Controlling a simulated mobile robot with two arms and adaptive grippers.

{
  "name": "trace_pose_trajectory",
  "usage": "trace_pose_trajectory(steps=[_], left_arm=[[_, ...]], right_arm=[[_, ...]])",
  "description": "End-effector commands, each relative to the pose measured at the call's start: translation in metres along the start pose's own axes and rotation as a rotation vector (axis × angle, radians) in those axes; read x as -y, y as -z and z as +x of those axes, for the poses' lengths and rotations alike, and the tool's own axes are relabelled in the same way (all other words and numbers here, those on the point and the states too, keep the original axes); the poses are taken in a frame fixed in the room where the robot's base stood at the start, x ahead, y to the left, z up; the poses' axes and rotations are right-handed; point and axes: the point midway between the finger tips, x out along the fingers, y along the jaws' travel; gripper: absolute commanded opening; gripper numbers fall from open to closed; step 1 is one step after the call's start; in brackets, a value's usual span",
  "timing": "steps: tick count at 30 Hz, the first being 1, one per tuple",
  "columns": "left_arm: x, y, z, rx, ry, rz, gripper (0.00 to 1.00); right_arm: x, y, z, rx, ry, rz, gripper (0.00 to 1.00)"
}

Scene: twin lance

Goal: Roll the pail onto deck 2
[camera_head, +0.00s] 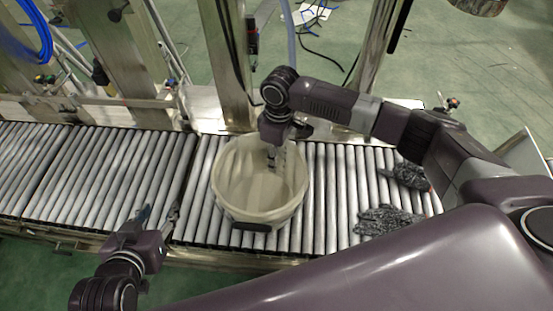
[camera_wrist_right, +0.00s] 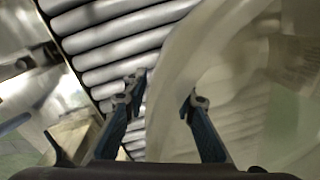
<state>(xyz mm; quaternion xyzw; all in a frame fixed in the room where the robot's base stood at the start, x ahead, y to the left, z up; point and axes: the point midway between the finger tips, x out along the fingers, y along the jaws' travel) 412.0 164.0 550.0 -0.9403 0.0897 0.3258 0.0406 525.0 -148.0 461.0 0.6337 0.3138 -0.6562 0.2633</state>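The pail (camera_head: 232,205), a cream open tub, stands upright on the roller conveyor (camera_head: 325,190). My right gripper (camera_head: 277,155) reaches down at its far rim. In the right wrist view the gripper (camera_wrist_right: 165,95) is open, with the pail's wall (camera_wrist_right: 170,85) passing between its fingers; a gap shows beside the wall. One finger is over the rollers outside, the other on the pail's inner side. My left gripper (camera_head: 158,213) is open and empty at the conveyor's near edge, left of the pail. I see no label that tells which section is deck 2.
Two dark grey gloves lie on the rollers right of the pail, one nearer (camera_head: 385,219) and one farther (camera_head: 409,176). The rollers left of the pail (camera_head: 105,165) are clear. Metal posts (camera_head: 225,65) rise along the conveyor's far side.

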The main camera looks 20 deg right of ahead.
Motion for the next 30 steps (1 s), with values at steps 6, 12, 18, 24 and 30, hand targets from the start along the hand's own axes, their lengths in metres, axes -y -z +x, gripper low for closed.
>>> trace_pose_trajectory(steps=[6,12,18,24,30], left_arm=[[0.000,0.001,0.000,-0.004,0.000,0.000,0.40],[0.000,0.001,0.000,-0.003,0.000,0.000,0.40],[0.000,0.001,0.000,-0.003,0.000,0.000,0.40],[0.000,0.001,0.000,-0.003,0.001,0.000,0.40],[0.000,0.001,0.000,-0.003,0.000,0.000,0.40]], right_arm=[[0.000,0.000,0.001,0.000,0.000,0.000,0.25],[0.000,0.000,0.001,0.001,0.000,0.000,0.07],[0.000,0.000,0.001,0.001,0.000,0.000,0.00],[0.000,0.001,0.000,-0.001,0.000,-0.001,0.00],[0.001,0.013,0.000,-0.001,0.001,-0.001,0.00]])
